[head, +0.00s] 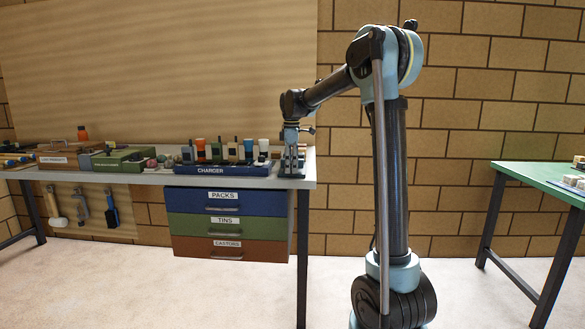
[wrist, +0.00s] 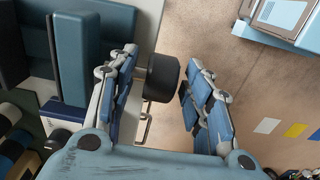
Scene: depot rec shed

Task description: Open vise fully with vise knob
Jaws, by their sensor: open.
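The vise knob (wrist: 163,78) is a dark, short cylinder in the wrist view, in the gap between my gripper's two fingers. My gripper (wrist: 162,64) is open, with one finger on each side of the knob; the left finger is close to it or touching, and a gap shows at the right finger. The vise (wrist: 80,58) shows as blue-grey blocks left of the fingers. In the head view, my gripper (head: 291,134) is at the right end of the bench, above the vise (head: 292,166); the knob cannot be made out there.
The bench (head: 150,178) also holds a charger rack (head: 225,169) and a green case (head: 120,160) left of the vise. Drawers (head: 226,222) hang below. A green table (head: 545,181) stands at the right. The floor between is clear.

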